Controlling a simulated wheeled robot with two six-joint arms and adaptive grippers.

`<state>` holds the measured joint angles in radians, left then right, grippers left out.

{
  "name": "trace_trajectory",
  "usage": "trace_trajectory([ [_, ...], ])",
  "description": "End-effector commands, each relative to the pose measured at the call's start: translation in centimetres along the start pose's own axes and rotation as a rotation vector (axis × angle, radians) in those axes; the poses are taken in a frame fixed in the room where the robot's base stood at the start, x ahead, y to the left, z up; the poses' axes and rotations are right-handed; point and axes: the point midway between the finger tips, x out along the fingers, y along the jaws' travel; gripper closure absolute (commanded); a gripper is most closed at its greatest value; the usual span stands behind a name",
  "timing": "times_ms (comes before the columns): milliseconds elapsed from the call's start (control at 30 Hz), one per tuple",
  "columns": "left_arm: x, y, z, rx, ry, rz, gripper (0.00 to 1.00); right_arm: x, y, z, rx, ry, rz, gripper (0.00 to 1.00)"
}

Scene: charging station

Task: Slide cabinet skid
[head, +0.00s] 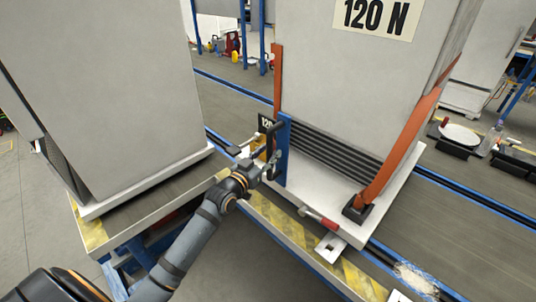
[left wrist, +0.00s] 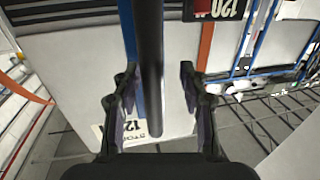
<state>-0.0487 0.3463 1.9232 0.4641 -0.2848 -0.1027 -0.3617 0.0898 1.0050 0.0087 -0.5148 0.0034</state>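A tall grey cabinet (head: 340,85) labelled "120 N" stands upright on a white skid (head: 395,203). Orange straps (head: 395,160) run down it to the skid. A blue upright (head: 283,150) with a dark handle bar stands at its left front edge. My left gripper (head: 266,153) is at this handle, its fingers partly lost against the dark parts. In the left wrist view, my left gripper (left wrist: 158,95) is open, with the dark bar (left wrist: 150,60) between its fingers. The right finger is clear of the bar; contact on the left cannot be told. My right gripper is not in view.
A second grey cabinet (head: 110,90) stands on a white base at the left. Yellow-black striped edging (head: 275,222) runs along the front. A red-handled lever (head: 320,218) lies at the skid's front. Blue rails (head: 470,199) cross the deck. Dark trays (head: 455,140) lie at right.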

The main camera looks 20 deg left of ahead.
Motion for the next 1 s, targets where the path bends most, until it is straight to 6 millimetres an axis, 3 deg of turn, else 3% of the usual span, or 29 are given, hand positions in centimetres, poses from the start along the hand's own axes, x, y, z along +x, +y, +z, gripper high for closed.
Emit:
trace_trajectory([
  [267, 0.0, 0.1, -1.2, 0.002, 0.005, 0.002, 0.57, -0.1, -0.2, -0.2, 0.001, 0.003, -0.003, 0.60],
  [500, 0.0, 0.0, -6.4, 0.004, 0.006, 0.001, 0.57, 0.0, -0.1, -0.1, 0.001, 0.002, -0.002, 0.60],
  [700, 0.0, -0.1, -9.4, 0.002, 0.002, -0.001, 0.57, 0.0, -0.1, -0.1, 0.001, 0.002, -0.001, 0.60],
  [1000, -0.1, -0.1, -10.0, 0.000, 0.000, -0.002, 0.57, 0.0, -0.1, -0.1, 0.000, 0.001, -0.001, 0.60],
])
